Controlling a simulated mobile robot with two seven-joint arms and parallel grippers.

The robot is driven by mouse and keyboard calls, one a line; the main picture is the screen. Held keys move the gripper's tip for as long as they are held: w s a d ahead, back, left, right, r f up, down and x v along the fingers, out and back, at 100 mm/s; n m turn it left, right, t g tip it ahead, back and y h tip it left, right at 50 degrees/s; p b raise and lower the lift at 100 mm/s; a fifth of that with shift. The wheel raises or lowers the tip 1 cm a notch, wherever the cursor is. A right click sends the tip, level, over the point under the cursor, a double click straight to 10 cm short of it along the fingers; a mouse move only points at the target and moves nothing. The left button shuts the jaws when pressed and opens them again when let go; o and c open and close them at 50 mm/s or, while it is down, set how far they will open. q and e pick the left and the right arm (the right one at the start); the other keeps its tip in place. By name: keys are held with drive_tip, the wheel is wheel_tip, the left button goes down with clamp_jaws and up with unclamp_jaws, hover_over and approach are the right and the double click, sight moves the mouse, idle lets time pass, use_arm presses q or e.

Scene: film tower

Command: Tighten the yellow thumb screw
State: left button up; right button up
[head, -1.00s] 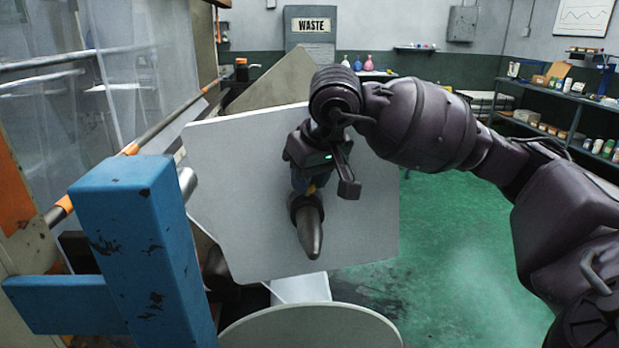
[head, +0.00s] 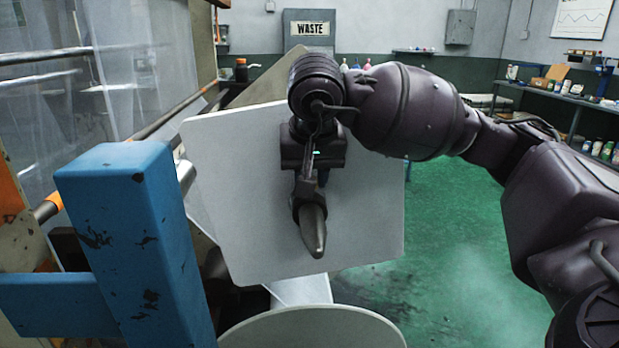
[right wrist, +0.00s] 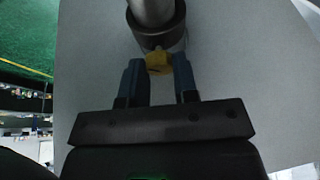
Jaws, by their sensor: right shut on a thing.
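The yellow thumb screw (right wrist: 158,62) shows in the right wrist view, against a dark collar (right wrist: 156,32) around a grey shaft. My right gripper (right wrist: 158,68) is shut on the screw, with one blue finger on each side of it. In the head view my right gripper (head: 311,182) is in front of the pale grey panel (head: 225,190), and its body hides the screw. The dark tapered part (head: 313,225) with its collar shows just below the gripper. My left gripper is not in view.
A scuffed blue post (head: 130,240) stands close at left, beside rollers and clear film (head: 45,110). A pale round disc (head: 312,328) lies below the panel. Green floor (head: 450,230) is open at right. Shelves and a WASTE bin (head: 310,28) stand at the back.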

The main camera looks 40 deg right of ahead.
drive_tip(key=m, duration=0.2)
drive_tip(key=shift+w+m+g+h, duration=0.1)
drive_tip(key=shift+m+g+h, duration=0.3)
drive_tip(key=m, duration=0.2)
drive_tip(key=m+g+p, duration=0.1)
drive_tip(key=m, duration=0.1)
drive_tip(key=shift+a+r+h, duration=0.1)
drive_tip(key=shift+r+h, duration=0.1)
drive_tip(key=shift+h, duration=0.1)
drive_tip(key=shift+m+g+p, duration=0.4)
drive_tip(key=shift+m+p, duration=0.1)
drive_tip(key=shift+m, duration=0.2)
drive_tip(key=shift+w+f+m+g+p, duration=0.15)
drive_tip(key=shift+m+g+p, duration=0.4)
drive_tip(key=shift+m, duration=0.95)
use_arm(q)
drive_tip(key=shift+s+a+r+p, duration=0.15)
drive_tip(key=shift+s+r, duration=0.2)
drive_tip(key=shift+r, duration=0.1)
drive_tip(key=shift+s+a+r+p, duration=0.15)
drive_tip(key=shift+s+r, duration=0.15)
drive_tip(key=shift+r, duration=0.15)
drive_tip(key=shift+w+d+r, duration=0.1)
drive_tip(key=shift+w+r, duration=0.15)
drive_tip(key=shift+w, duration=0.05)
use_arm(e)
drive_tip(key=shift+f, duration=0.1)
